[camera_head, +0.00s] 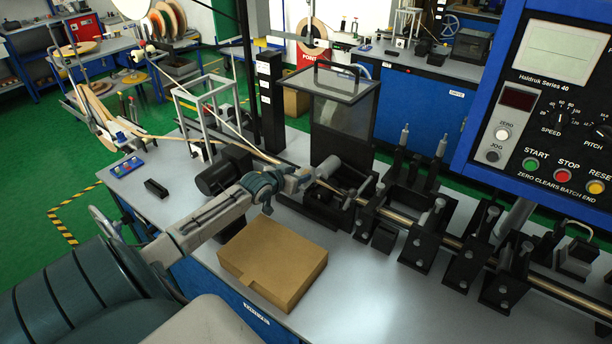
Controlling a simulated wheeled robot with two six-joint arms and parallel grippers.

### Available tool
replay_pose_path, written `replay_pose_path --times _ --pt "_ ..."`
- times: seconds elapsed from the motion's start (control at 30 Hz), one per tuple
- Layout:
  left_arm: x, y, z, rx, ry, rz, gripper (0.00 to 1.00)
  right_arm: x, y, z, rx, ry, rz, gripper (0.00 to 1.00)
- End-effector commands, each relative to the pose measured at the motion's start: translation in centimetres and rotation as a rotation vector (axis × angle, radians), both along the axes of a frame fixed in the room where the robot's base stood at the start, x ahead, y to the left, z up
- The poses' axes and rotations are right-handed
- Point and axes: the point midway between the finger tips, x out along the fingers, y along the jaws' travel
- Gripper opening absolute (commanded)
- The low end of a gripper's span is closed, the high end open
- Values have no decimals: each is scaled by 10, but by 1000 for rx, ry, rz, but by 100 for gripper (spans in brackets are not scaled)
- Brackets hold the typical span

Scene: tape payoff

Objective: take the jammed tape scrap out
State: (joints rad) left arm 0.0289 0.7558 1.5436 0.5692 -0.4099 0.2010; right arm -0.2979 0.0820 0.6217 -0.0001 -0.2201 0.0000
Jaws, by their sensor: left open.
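My left arm reaches in from the left. Its gripper (303,178) is open at the left side of the black feed mechanism (325,208), close to its rollers. A tan tape strip (258,152) runs in from the upper left and passes behind my gripper. A small pale strip (331,187) shows at the mechanism just right of the gripper; I cannot tell whether it is the jammed scrap or part of the running tape. I see nothing held between the fingers. My right gripper is not in view.
A cardboard box (272,262) lies on the bench below my left wrist. A clear guard (340,100) stands raised behind the mechanism. A black motor (223,173) is beside my wrist. Black clamp stations (425,243) line the right; a control panel (550,110) stands upper right.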

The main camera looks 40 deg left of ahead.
Motion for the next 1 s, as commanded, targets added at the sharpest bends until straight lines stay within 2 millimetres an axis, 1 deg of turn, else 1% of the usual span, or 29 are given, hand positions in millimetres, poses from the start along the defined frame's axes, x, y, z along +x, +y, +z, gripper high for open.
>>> replay_pose_path --times 0.07,0.17,0.3,0.43,0.57,0.77,0.87,1.0 --pt "4 0 -1 -3 -1 0 45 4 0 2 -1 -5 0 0" --pt "12 2 -5 -5 -3 2 45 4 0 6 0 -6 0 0" --pt "28 4 -16 -7 -2 2 45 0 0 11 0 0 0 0" --pt "41 6 -22 -4 -1 2 45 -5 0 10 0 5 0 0" --pt "45 6 -25 -1 0 0 45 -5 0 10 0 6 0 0" --pt "45 7 -25 0 -1 -1 45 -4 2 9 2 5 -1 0" --pt "45 7 -25 0 -1 -1 28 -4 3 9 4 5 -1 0" --pt "45 7 -25 0 -1 0 0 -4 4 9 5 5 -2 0"
